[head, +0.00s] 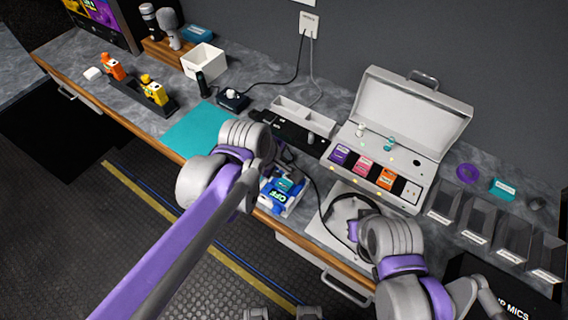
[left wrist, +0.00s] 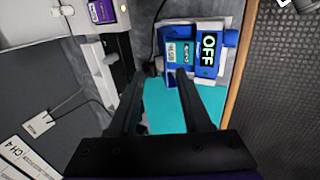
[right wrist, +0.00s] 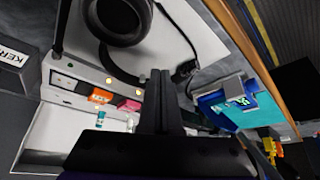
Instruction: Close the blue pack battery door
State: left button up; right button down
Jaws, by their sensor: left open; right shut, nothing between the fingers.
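The blue pack (head: 280,193) lies on a white tray at the front edge of the counter, with a display reading OFF. In the left wrist view the blue pack (left wrist: 208,72) shows its OFF panel beside a section with small labelled parts. I cannot tell the door's exact position. It also shows in the right wrist view (right wrist: 228,109), partly covered. My left gripper (left wrist: 157,70) is open, its fingertips near the pack, with nothing visible between them. My right gripper (right wrist: 161,73) is shut and empty, near the headphones, apart from the pack.
Black headphones (right wrist: 119,22) lie on a white surface right of the pack. An open white case (head: 412,115) with coloured packs stands behind. A teal mat (head: 196,130) lies left. Grey bins (head: 478,215) line the right. A cable runs close to the pack.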

pick_arm(q)
jog(key=v, duration=0.8)
pick_arm(e)
jog(key=shift+w+r, duration=0.15)
jog(key=shift+r, duration=0.35)
pick_arm(q)
jog(key=shift+r, duration=0.1)
